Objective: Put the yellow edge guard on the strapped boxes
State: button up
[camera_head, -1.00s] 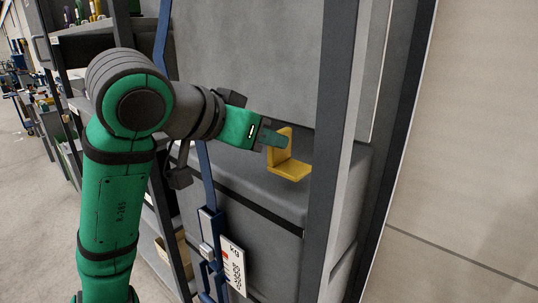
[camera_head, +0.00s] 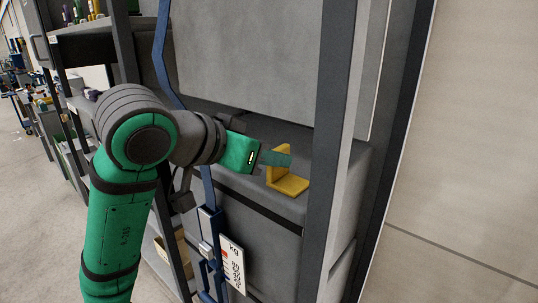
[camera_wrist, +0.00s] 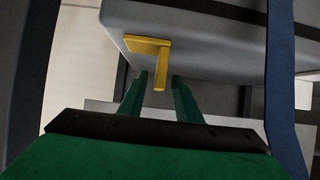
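The yellow L-shaped edge guard (camera_head: 290,185) is at the top of the lower grey box (camera_head: 250,187), right of the blue strap (camera_head: 207,190). One plate stands up and the other lies flat. In the wrist view the guard (camera_wrist: 150,46) is by the box edge, with one plate reaching down between my fingertips. My gripper (camera_head: 280,159) is at the guard's upright plate. In the wrist view my gripper (camera_wrist: 159,80) has its fingers apart, with a small gap on each side of the plate. I cannot tell whether the guard rests fully on the box.
A dark upright post (camera_head: 330,140) stands close to the right of the guard. A large grey panel (camera_head: 245,60) rises behind. A white label card (camera_head: 232,264) and the strap's buckle (camera_head: 207,225) hang at the front. Shelving stands at the left.

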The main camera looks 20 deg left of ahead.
jog(key=shift+r, duration=0.1)
jog(key=shift+s+r, duration=0.15)
jog(key=v, duration=1.1)
jog(key=shift+s, duration=0.35)
jog(key=shift+a, duration=0.15)
